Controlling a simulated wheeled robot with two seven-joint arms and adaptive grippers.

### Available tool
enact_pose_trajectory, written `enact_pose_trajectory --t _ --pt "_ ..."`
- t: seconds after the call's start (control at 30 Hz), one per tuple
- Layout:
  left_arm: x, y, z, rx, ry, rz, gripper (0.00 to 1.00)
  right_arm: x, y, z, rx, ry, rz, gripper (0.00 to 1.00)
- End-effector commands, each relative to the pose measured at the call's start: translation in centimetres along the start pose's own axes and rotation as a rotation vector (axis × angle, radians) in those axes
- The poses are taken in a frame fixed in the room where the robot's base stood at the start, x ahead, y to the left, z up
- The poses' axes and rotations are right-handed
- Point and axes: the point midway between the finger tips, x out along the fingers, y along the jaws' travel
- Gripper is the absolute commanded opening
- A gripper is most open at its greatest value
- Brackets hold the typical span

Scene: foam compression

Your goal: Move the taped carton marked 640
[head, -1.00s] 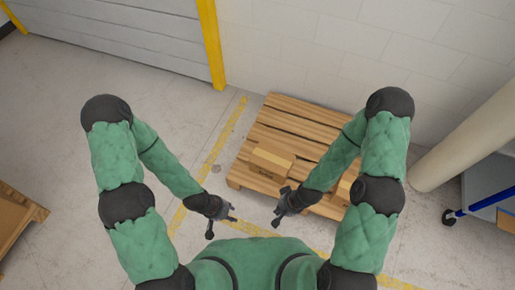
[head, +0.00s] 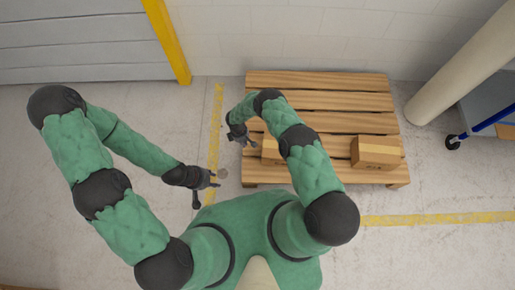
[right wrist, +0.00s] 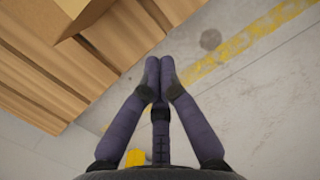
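Two brown taped cartons sit on a wooden pallet (head: 330,102). One, the left carton (head: 271,153), is partly hidden behind my right arm. The other, the right carton (head: 376,154), is in plain view near the pallet's right front. No number can be read on either. My right gripper (head: 241,140) is just left of the left carton, near the pallet's left edge, holding nothing. In the right wrist view its fingertips (right wrist: 160,65) look close together, with a carton (right wrist: 70,15) at upper left. My left gripper (head: 208,188) is open and empty over the floor, left of the pallet.
A yellow floor line (head: 215,125) runs left of the pallet, another (head: 440,218) in front of it. A pale column (head: 465,65) and a blue-handled cart (head: 490,120) stand at the right. A wall is behind. The floor at lower right is clear.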

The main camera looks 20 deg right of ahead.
Motion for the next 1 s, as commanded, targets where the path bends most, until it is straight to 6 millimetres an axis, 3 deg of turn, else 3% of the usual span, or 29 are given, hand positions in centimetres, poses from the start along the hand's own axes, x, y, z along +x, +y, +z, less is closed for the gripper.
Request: enact_pose_trajectory --t 0.13,0.37,0.9,1.0 --pt "0.4 -0.1 0.0 0.0 0.0 0.0 0.4 1.1 1.9 -0.2 -0.067 -0.067 0.061 0.0" --pt "0.8 -0.3 -0.1 0.0 0.001 0.0 0.4 2.3 2.7 -0.1 -0.092 -0.097 0.085 0.0" --pt "4.9 -1.7 -0.2 0.0 0.001 0.0 0.4 11.2 3.5 0.7 -0.088 -0.095 0.084 0.0" --pt "4.8 -1.7 -0.2 0.0 0.001 0.0 0.4 11.4 3.7 1.6 -0.087 -0.096 0.083 0.0"
